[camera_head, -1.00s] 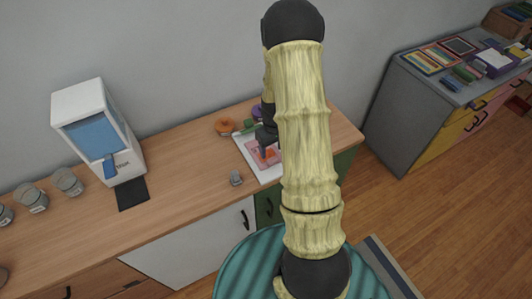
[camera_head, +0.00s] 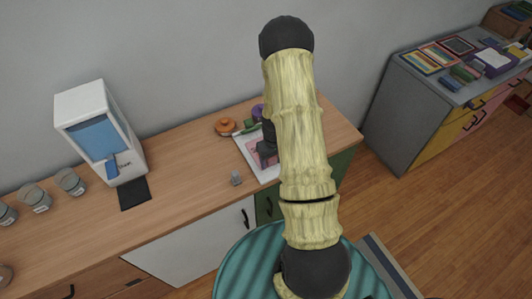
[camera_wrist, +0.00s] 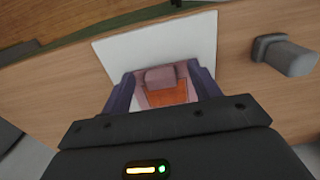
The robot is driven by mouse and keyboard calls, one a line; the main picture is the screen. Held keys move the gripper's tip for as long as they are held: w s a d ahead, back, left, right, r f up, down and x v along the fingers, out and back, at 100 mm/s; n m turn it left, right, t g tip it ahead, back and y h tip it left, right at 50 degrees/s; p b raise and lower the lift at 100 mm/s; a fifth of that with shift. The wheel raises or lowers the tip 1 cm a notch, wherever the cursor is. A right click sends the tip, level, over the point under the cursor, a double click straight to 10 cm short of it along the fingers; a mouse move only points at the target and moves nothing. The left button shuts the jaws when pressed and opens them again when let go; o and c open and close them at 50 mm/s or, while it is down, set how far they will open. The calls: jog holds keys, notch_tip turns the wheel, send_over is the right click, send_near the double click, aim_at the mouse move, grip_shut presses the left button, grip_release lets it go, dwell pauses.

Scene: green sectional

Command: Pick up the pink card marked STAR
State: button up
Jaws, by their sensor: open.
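The pink card (camera_head: 254,149) lies on a white board on the wooden counter, partly hidden by my gripper and arm in the head view. In the wrist view a raised pink part (camera_wrist: 160,77) and an orange patch (camera_wrist: 168,94) of the card show between my fingers. I cannot read any word on it. My gripper (camera_wrist: 163,82) is open, with one dark finger on each side of the card's middle. I cannot tell whether the fingers touch it.
The white board (camera_wrist: 112,52) carries the card. A small grey object (camera_head: 236,177) stands left of the board. An orange lidded item (camera_head: 226,126) and a purple item (camera_head: 257,111) sit behind. A white dispenser (camera_head: 100,130) and grey jars (camera_head: 70,181) stand farther left.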

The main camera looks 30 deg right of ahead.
dwell(0.4)
jog(key=c, duration=1.1)
jog(key=shift+o, duration=0.2)
jog(key=shift+r, duration=0.1)
notch_tip(320, 180, up, 10)
jog(key=b, duration=0.1)
jog(key=shift+b, duration=0.35)
